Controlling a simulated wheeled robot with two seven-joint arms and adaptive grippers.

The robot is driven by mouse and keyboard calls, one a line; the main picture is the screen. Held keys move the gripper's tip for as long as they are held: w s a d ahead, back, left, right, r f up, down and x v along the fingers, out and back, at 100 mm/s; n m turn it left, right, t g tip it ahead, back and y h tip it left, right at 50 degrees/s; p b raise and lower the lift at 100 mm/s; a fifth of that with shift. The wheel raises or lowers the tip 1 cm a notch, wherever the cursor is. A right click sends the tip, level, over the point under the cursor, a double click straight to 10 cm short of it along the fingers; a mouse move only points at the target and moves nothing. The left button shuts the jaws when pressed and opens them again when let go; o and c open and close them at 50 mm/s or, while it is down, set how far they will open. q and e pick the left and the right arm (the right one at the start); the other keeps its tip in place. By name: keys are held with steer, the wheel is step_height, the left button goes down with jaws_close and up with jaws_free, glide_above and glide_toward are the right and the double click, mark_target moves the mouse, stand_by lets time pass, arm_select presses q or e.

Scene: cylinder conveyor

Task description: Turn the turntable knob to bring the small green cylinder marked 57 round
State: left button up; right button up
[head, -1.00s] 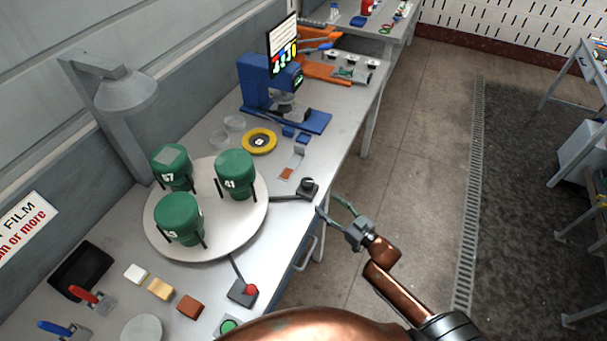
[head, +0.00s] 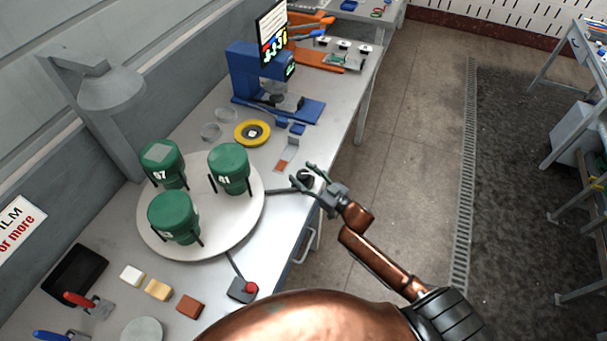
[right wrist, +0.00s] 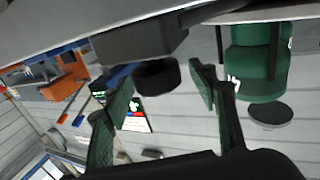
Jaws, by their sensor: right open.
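The white turntable (head: 238,230) carries several-legged green cylinders: one at the back left with a label that looks like 57 (head: 160,165), one marked 41 (head: 229,168), and one at the front (head: 173,218) whose number is hard to read. The dark turntable knob (head: 306,180) stands right of the turntable at the end of a thin bar, partly hidden by my right gripper (head: 301,174). That gripper is open, its two green fingers reaching toward either side of the knob. The right wrist view shows the knob (right wrist: 157,77) between the spread fingertips (right wrist: 158,86); I cannot tell whether they touch it. My left gripper is not in view.
A box with a red button (head: 243,289) stands in front of the turntable. A blue machine (head: 250,75), a yellow ring (head: 252,133) and small blue blocks lie behind. Coloured blocks (head: 158,289) lie at the front left.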

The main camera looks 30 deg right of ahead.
steer(key=shift+w+f, duration=0.1)
steer(key=shift+w, duration=0.05)
steer(key=shift+c, duration=0.8)
steer(key=c, duration=0.9)
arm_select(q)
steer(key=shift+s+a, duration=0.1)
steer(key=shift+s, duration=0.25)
arm_select(e)
steer(key=shift+c, duration=0.5)
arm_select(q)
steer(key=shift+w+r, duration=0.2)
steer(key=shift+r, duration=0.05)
arm_select(e)
steer(key=shift+n+g+y, duration=0.3)
steer(key=shift+n+y, duration=0.2)
steer(key=shift+y, duration=0.2)
steer(key=o, duration=1.2)
steer(key=shift+c, duration=0.2)
